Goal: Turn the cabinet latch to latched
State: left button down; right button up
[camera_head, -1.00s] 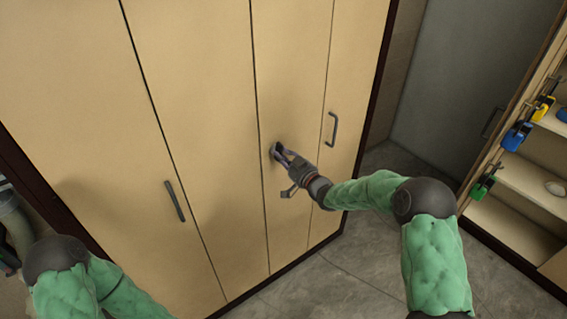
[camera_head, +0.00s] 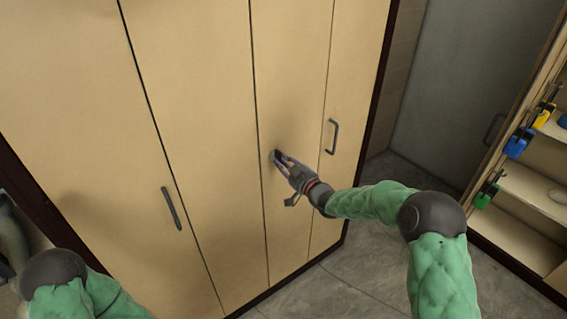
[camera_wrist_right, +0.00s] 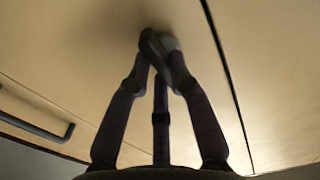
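The cabinet latch (camera_head: 275,154) is a small dark fitting on a tan cabinet door (camera_head: 285,80), right of the dark seam between doors. My right gripper (camera_head: 279,158) reaches it from the lower right. In the right wrist view its two fingers (camera_wrist_right: 160,76) converge on the dark latch lever (camera_wrist_right: 154,48), one on each side, and look closed on it. The lever looks tilted there. The fingertips hide part of the latch, so its exact setting is unclear. Only my left arm shows at the lower left; its gripper is out of view.
A bar handle (camera_head: 333,136) is on the door right of the latch, and another (camera_head: 172,208) is to its left. An open shelf unit (camera_head: 515,232) with several coloured clamps stands at the right. Grey floor (camera_head: 345,285) is clear between.

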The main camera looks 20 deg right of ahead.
jog(key=o, duration=0.4)
jog(key=shift+c, duration=0.2)
jog(key=v, duration=1.2)
jog(key=shift+f, duration=0.1)
